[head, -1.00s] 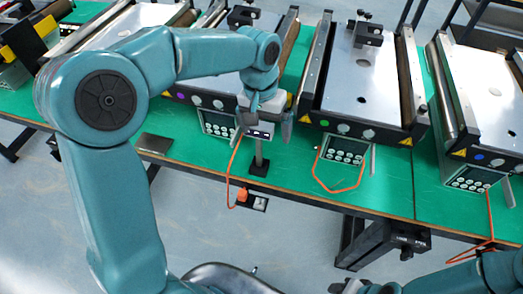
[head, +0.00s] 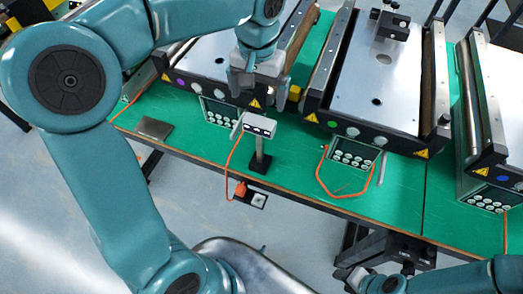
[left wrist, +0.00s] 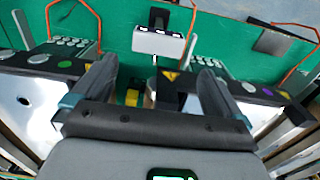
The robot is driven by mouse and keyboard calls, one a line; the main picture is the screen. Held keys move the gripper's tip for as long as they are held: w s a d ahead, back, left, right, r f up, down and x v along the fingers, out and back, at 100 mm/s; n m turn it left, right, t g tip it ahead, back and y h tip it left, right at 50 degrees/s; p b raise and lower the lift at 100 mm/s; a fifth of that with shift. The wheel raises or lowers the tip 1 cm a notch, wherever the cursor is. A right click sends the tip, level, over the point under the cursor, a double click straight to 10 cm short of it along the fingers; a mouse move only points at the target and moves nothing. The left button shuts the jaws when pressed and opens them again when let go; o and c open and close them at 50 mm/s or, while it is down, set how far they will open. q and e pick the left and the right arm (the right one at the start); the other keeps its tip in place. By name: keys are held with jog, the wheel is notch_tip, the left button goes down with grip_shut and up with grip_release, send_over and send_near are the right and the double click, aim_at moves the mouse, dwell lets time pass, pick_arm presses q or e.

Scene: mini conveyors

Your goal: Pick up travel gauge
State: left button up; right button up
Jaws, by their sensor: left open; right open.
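A small yellow and black piece (head: 294,92) lies on the green bench in the gap between two conveyors. It may be the travel gauge, but I cannot tell for sure. It also shows between my fingers in the left wrist view (left wrist: 131,97), some way beyond them. My left gripper (head: 257,86) is open and empty, pointing down just left of that piece, above the conveyor's front end. Its two fingers spread wide in the left wrist view (left wrist: 155,95). My right gripper (head: 366,281) is low at the bottom right, open, in front of the bench and far from the piece.
A white box on a post (head: 260,127) stands just in front of my left gripper. Conveyors (head: 375,85) with button panels (head: 353,152) flank the gap. Orange cables (head: 343,192) lie along the bench front. A dark flat plate (head: 155,128) lies on the open bench at left.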

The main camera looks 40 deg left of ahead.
aim_at(260, 119)
pick_arm(q)
notch_tip(260, 119, down, 3)
jog(key=shift+f, duration=0.2)
jog(key=shift+s+f, duration=0.2)
jog(key=shift+f, duration=0.35)
jog(key=f, duration=0.3)
jog(key=f+p, duration=0.1)
jog(key=shift+w+d+f, duration=0.15)
jog(key=shift+w+f, duration=0.1)
jog(key=shift+f, duration=0.1)
jog(key=shift+s+f, duration=0.1)
jog(key=shift+f, duration=0.1)
jog(key=c, duration=1.8)
jog(key=shift+r, duration=0.1)
